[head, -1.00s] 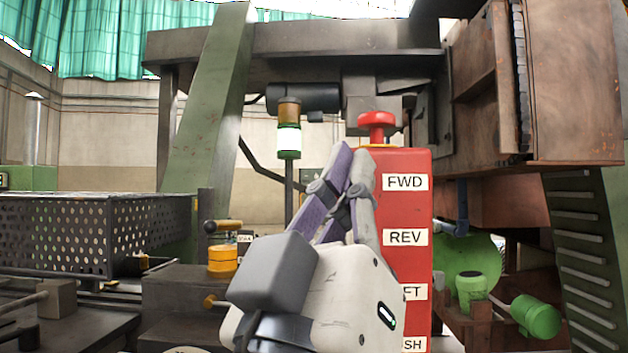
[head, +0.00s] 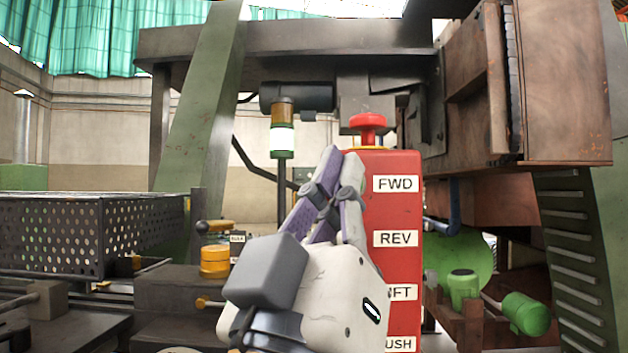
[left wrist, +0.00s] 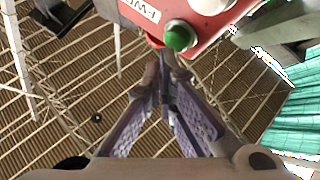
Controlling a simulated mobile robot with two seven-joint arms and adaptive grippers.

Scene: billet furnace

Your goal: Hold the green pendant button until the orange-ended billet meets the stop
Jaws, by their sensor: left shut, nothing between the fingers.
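The red pendant (head: 403,270) hangs upright in the middle of the head view, with labels FWD, REV and others partly covered. Its green button (left wrist: 180,36) shows in the left wrist view beside the FWD label (left wrist: 146,10). My left gripper (head: 341,158) is shut and empty at the pendant's upper left edge. In the left wrist view its fingertips (left wrist: 164,66) point at the green button and lie just below it; I cannot tell if they touch. I cannot make out the orange-ended billet or the stop. My right gripper is not in view.
A red mushroom knob (head: 368,124) tops the pendant. A signal lamp (head: 283,135) glows white behind it. A perforated guard (head: 110,232) stands at the left, a rusty furnace body (head: 560,85) at the upper right, and green drums (head: 525,313) at the lower right.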

